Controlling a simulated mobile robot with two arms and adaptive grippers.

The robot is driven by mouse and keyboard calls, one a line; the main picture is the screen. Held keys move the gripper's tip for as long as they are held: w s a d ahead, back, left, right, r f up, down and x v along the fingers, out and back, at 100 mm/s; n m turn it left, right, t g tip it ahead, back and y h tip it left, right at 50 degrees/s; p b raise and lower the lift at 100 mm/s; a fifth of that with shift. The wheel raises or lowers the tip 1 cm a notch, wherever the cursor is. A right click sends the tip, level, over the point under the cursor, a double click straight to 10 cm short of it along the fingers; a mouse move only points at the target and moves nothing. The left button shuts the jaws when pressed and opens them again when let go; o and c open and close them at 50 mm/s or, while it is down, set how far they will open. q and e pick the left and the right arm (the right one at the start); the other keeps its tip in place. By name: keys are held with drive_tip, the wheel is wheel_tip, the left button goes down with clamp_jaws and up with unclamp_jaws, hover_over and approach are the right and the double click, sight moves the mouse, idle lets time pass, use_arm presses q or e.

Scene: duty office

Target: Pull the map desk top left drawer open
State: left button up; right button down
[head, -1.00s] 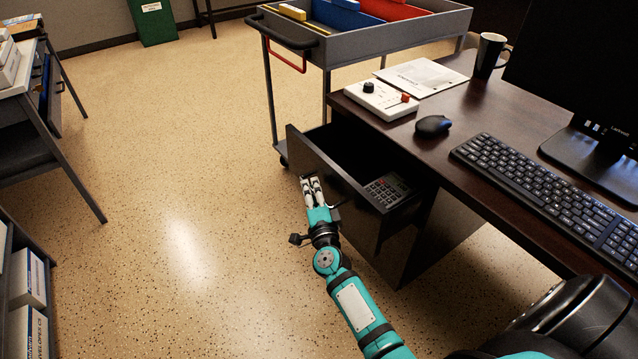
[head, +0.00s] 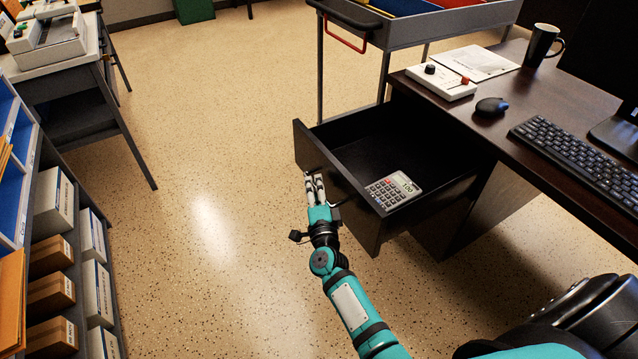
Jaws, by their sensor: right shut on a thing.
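The top left drawer (head: 400,128) of the dark map desk (head: 500,108) stands well out from the desk, its inside in plain view. A grey calculator (head: 393,190) lies in it near the front panel (head: 336,188). My right gripper (head: 315,182) is at the outer face of the front panel, its fingers shut on what seems to be the drawer's handle. The handle itself is hidden behind the fingers. My left gripper is not in view.
On the desk top are a white control box (head: 440,82), papers (head: 466,62), a mouse (head: 491,107), a keyboard (head: 585,160) and a black mug (head: 543,45). A grey cart (head: 352,62) stands behind the drawer. Shelves with boxes (head: 52,204) line the left. The floor (head: 215,200) between is clear.

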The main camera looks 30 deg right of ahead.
drive_tip(key=shift+a+f, duration=0.1)
drive_tip(key=shift+a, duration=0.05)
drive_tip(key=c, duration=1.4)
unclamp_jaws()
drive_tip(key=v, duration=1.2)
